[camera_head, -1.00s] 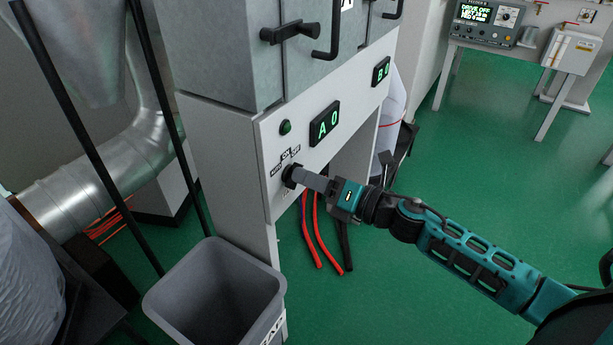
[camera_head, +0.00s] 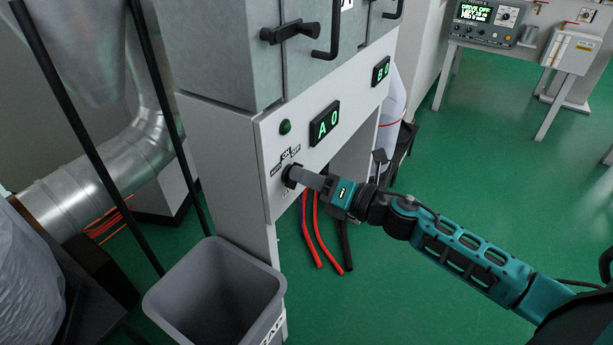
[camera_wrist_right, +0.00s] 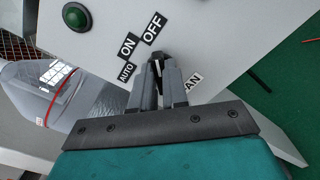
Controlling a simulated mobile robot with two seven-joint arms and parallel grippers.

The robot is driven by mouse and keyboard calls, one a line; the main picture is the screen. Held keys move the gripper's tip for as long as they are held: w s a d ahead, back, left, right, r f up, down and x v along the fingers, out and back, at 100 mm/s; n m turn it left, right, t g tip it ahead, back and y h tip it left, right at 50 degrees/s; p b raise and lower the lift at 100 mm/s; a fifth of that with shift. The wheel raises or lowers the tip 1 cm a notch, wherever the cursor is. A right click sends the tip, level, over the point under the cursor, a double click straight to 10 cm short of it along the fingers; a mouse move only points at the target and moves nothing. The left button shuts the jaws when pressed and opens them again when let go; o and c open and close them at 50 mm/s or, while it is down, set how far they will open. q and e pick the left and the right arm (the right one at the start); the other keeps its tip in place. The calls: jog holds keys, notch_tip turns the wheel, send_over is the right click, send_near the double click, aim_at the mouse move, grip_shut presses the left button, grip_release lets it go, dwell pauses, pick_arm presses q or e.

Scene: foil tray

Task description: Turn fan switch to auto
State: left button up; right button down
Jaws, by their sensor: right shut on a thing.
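The fan switch (camera_head: 288,177) is a small black rotary knob on the pale front panel of the grey cabinet, below the labels AUTO, ON and OFF. My right gripper (camera_head: 296,175) reaches it from the right and is shut on the knob. The right wrist view shows the dark knob (camera_wrist_right: 157,62) between the grey fingers. There the AUTO label (camera_wrist_right: 126,71), ON label (camera_wrist_right: 128,46) and OFF label (camera_wrist_right: 154,28) fan out around it, and the FAN label is partly hidden by a finger. My left gripper is not in view.
A green lamp (camera_head: 285,127) and displays A0 (camera_head: 324,123) and B0 (camera_head: 381,71) are on the panel. A grey bin (camera_head: 268,294) stands below left. Red and black hoses (camera_head: 321,245) hang under the panel. Green floor at right is open.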

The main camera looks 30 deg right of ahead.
pick_arm(q)
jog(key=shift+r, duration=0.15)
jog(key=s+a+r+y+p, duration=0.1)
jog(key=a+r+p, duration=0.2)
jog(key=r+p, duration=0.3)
jog(key=p, duration=0.4)
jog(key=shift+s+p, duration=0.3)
jog(key=shift+p, duration=0.1)
pick_arm(e)
jog(key=m, duration=1.8)
jog(key=shift+f, duration=0.35)
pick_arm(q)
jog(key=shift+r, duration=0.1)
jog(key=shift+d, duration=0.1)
pick_arm(e)
jog(key=c, duration=1.1)
grip_release()
jog(key=shift+c, duration=0.2)
